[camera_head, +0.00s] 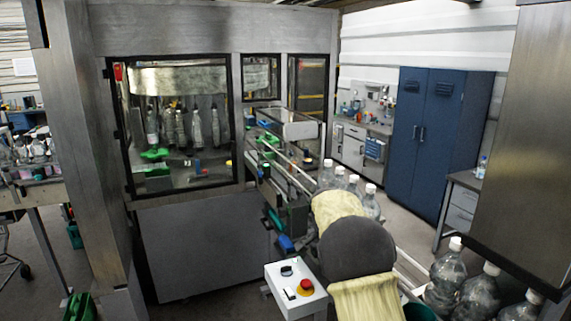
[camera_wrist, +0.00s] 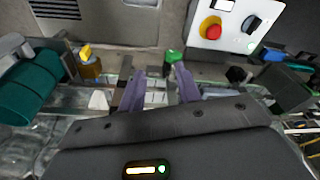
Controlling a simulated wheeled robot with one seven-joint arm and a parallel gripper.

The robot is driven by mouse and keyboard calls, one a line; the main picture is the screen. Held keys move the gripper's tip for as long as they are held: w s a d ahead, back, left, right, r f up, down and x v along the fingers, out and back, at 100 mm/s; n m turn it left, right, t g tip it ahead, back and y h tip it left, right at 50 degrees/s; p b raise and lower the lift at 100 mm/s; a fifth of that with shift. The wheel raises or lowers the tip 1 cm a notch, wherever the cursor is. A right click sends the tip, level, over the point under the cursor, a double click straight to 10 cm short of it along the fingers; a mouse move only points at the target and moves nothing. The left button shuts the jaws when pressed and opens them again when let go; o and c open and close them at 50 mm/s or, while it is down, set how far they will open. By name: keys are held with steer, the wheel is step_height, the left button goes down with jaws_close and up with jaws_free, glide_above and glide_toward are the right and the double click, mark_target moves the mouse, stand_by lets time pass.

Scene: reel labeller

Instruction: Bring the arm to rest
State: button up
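My arm (camera_head: 357,247) shows in the head view at the lower middle, beside the conveyor, with a dark grey round joint and pale yellow covers. My gripper is hidden there behind the arm and machine. In the wrist view my gripper (camera_wrist: 160,84) shows two purple fingers with a clear gap between them. Nothing is held between them. A green part (camera_wrist: 174,56) shows just beyond the fingertips; whether it is close to them I cannot tell.
A control box with a red button (camera_head: 306,287) stands close to my arm; it also shows in the wrist view (camera_wrist: 211,29). Clear bottles (camera_head: 370,203) stand on the conveyor behind the arm, and several more (camera_head: 446,273) stand at the lower right. A blue cabinet (camera_head: 437,135) stands behind.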

steer(key=s+d+f+n+t+y, duration=0.2)
steer(key=s+n, duration=0.7)
steer(key=s, duration=2.2)
step_height(320, 180, down, 8)
steer(key=d+b, duration=0.1)
steer(key=b, duration=0.5)
steer(key=shift+r+g+h, duration=0.25)
steer(key=shift+g+h, duration=0.05)
steer(key=shift+g, duration=0.1)
steer(key=shift+w, duration=0.1)
